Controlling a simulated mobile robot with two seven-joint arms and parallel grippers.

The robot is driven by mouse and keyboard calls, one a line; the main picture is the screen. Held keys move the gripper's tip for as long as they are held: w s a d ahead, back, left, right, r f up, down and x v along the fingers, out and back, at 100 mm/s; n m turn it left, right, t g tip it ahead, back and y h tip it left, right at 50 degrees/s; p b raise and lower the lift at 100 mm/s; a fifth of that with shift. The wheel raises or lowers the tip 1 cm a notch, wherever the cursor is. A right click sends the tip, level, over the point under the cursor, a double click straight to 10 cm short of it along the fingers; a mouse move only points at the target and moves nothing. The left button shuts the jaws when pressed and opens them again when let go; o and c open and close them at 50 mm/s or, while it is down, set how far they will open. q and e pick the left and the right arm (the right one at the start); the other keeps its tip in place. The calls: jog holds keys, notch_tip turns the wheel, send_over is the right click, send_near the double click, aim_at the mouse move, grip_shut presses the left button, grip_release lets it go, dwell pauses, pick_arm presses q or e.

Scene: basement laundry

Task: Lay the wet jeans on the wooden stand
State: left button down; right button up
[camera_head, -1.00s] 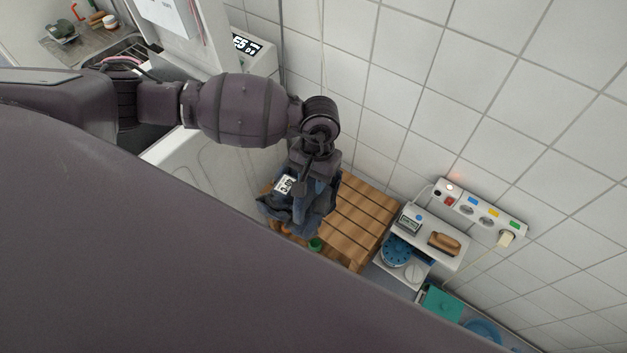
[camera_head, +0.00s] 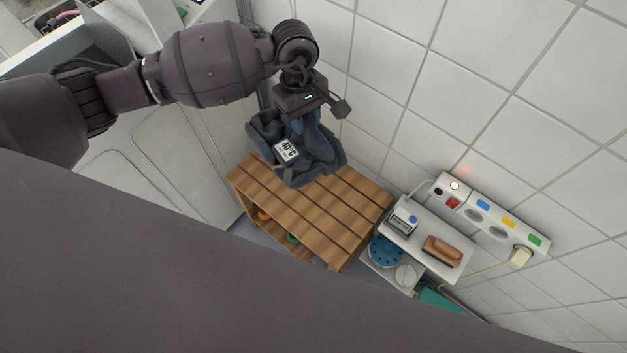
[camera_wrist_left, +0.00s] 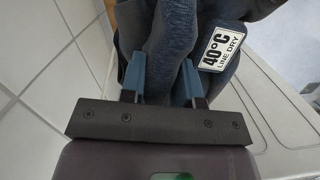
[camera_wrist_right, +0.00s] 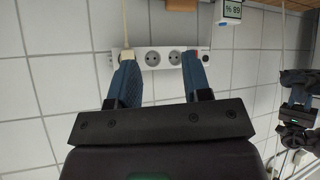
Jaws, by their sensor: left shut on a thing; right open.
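The dark blue jeans (camera_head: 312,160) hang bunched below my left gripper (camera_head: 300,112), over the back left part of the slatted wooden stand (camera_head: 345,207) in the head view. A white label reading 40°C shows on them. Whether the jeans touch the slats I cannot tell. In the left wrist view, my left gripper (camera_wrist_left: 162,82) is shut on a fold of the jeans (camera_wrist_left: 172,40), with the label to its right. My right gripper (camera_wrist_right: 158,80) is open and empty in the right wrist view, facing the tiled wall; it is not seen in the head view.
A white shelf (camera_head: 455,262) with a small display and a brown-handled brush (camera_head: 442,250) stands right of the stand. A power strip (camera_head: 490,215) is on the tiled wall above it. White appliances (camera_head: 165,165) stand left of the stand. The stand's front slats are clear.

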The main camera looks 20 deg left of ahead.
pick_arm(q)
jog(key=f, duration=0.1)
jog(key=w+f+n+b, duration=0.1)
jog(key=f+n, duration=0.1)
jog(key=shift+w+d, duration=0.3)
jog(key=shift+w, duration=0.1)
jog(key=shift+w+d+f+n+b, duration=0.1)
jog(key=shift+w+f+n+b, duration=0.15)
jog(key=shift+w+n+b, duration=0.25)
notch_tip(320, 180, down, 5)
jog(key=shift+s+r+b, duration=0.15)
jog(key=shift+r+b, duration=0.05)
jog(key=shift+b, duration=0.5)
notch_tip(320, 180, down, 14)
jog(key=b, duration=0.4)
jog(key=shift+f, duration=0.5)
jog(key=shift+r, duration=0.15)
jog(key=shift+f, duration=0.2)
jog(key=c, duration=0.8)
grip_release()
jog(key=shift+c, duration=0.2)
pick_arm(e)
jog(key=f, duration=0.1)
jog(key=w+a+f+n, duration=0.1)
jog(key=f+n, duration=0.1)
jog(key=shift+w+a+f+y, duration=0.1)
jog(key=shift+w+a+y, duration=0.2)
jog(key=shift+a, duration=0.1)
